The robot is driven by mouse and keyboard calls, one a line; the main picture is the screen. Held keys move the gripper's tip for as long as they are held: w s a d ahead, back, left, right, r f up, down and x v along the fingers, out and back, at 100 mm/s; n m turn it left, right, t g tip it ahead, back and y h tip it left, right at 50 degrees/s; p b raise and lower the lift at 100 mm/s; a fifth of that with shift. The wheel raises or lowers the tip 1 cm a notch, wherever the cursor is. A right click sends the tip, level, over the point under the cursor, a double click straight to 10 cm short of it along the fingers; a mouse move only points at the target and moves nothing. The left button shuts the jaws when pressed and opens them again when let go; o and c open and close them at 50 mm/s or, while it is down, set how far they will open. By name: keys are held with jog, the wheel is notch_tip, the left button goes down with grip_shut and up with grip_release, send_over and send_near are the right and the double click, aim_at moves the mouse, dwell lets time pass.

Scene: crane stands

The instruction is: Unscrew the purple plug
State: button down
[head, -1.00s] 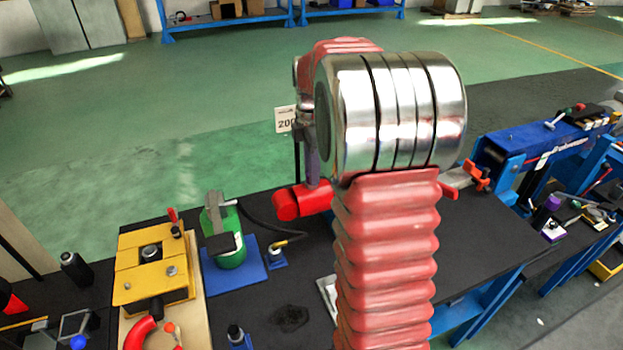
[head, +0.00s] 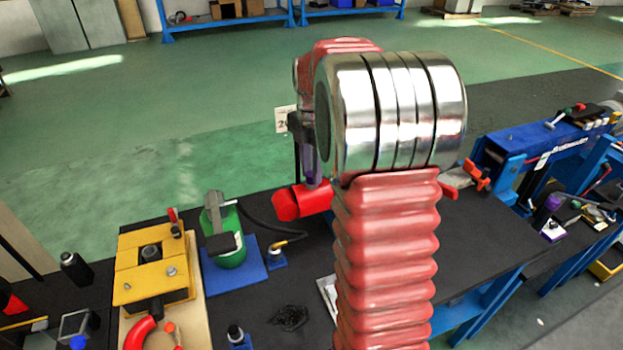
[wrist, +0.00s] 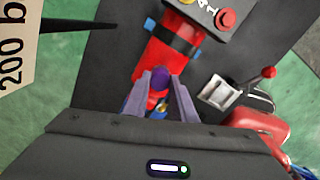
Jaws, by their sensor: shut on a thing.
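The purple plug (wrist: 160,78) shows in the wrist view between the two fingers of my gripper (wrist: 159,88). It sits at the near end of a red cylinder (wrist: 165,58), with a blue part just beside it. My gripper is shut on the plug. In the head view the red cylinder (head: 300,202) lies left of my arm, above the dark bench. My gripper (head: 311,178) comes down onto it from above there, mostly hidden by my arm. I cannot make out the plug itself in the head view.
A "200 b" sign (wrist: 14,60) on a dark post stands close to my gripper. A red lever valve (wrist: 243,88) is at the right in the wrist view. A green jack (head: 226,238) and a yellow block (head: 152,268) stand left on the bench.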

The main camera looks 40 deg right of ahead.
jog(key=shift+n, duration=1.8)
jog(key=shift+n, duration=0.4)
jog(key=n, duration=0.4)
jog(key=c, duration=1.4)
grip_release()
jog(key=shift+c, duration=0.8)
